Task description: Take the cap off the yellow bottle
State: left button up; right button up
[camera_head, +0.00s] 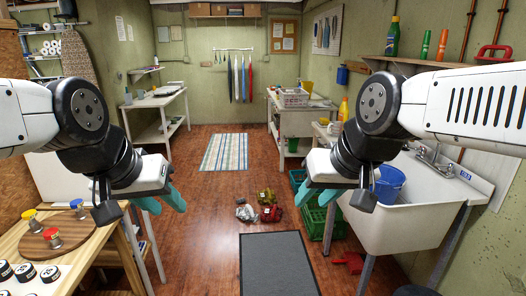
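On the wooden table at the lower left, a round wooden board (50,249) bears a small bottle with a yellow top (31,219), one with a blue top (78,208) and one with a red top (53,238). A larger yellow bottle (343,109) stands upright by the far end of the sink. I cannot tell which one is the task's yellow bottle. My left gripper (164,201) hangs right of the wooden table, its teal fingers apart and empty. My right gripper (315,193) hangs left of the sink, also open and empty. Neither touches a bottle.
Several black-and-white lidded items (27,272) sit at the near edge of the wooden table. The sink (420,222) holds a blue bucket (389,183). Green crates (318,217) and crumpled bags (268,208) lie on the floor. The middle floor has a dark mat (278,264).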

aim_at(344, 111)
jog(key=i+j+z, duration=0.1)
jog(key=i, duration=1.85)
